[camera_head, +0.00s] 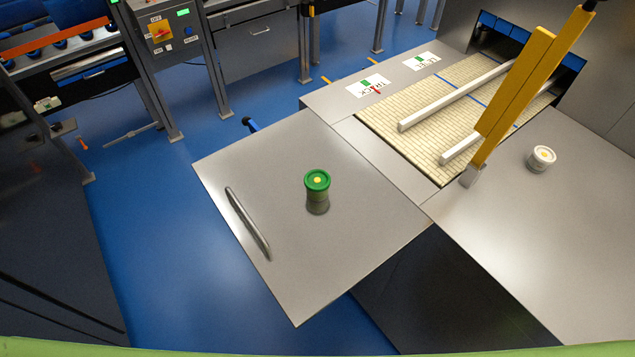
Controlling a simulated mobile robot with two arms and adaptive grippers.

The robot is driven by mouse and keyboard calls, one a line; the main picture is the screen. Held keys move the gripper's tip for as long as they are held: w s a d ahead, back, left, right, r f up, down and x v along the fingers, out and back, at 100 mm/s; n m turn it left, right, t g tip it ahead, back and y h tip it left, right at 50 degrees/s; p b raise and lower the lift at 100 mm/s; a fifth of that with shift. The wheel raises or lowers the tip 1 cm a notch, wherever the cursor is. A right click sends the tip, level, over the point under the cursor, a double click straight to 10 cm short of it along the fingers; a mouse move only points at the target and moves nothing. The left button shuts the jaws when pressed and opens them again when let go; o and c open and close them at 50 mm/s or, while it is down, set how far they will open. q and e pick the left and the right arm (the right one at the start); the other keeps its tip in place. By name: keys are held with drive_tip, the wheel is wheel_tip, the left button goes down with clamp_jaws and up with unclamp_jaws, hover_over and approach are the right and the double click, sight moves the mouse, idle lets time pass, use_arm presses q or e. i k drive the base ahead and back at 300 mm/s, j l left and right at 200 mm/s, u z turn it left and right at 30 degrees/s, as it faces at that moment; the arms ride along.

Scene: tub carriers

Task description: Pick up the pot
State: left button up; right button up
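A small pot with a green lid (317,181) stands upright on the square grey metal table (250,165), a little right of its middle. The lid has a pale yellow spot on top. Nothing touches either pot. Neither of my grippers shows in the head view.
A metal bar handle (248,222) lies along the table's left side. A tiled conveyor belt (400,100) with white guide rails (455,95) runs behind, with a yellow arm (525,85) slanting over it. Blue floor (185,250) is open at the left.

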sight(316, 181)
drive_tip(key=k+l, duration=0.15)
drive_tip(key=l, duration=0.25)
drive_tip(key=k+l, duration=0.2)
drive_tip(key=l, duration=0.2)
drive_tip(key=k+l+u, duration=0.1)
drive_tip(key=l, duration=0.25)
drive_tip(key=k+l, duration=0.05)
